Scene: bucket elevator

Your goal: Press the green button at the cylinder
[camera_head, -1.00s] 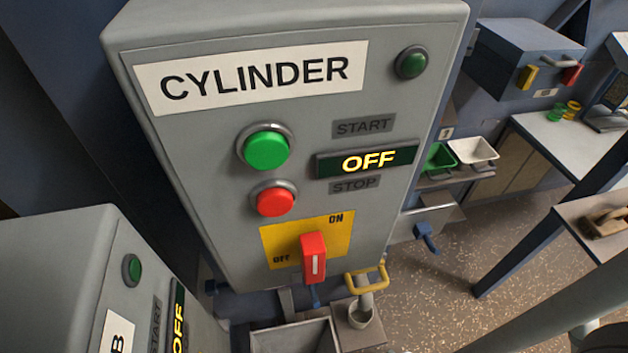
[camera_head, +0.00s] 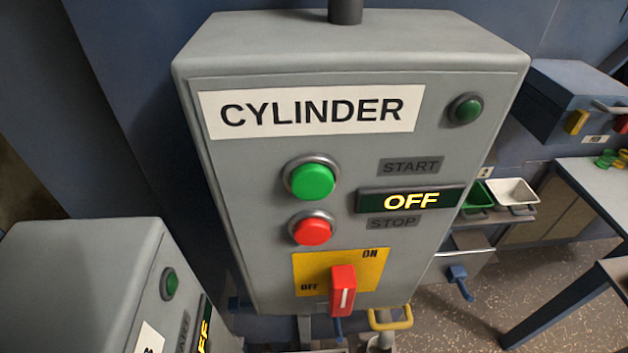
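The grey control box (camera_head: 240,215) labelled CYLINDER fills the middle of the view. Its green button (camera_head: 312,181) sits in a metal ring at the upper left of the panel, beside the word START. A red button (camera_head: 312,231) is just below it, beside STOP. The display (camera_head: 411,201) reads OFF. A red switch handle (camera_head: 343,290) stands on a yellow plate (camera_head: 311,273) marked ON and OFF. A dark green lamp (camera_head: 465,109) at the upper right looks unlit. My gripper does not show.
A second grey box (camera_head: 80,285) with a green lamp stands at the lower left. A yellow handle (camera_head: 390,320) is below the CYLINDER box. Green and white bins (camera_head: 513,193), a blue box (camera_head: 575,95) and a table (camera_head: 595,187) are at the right. Speckled floor shows at lower right.

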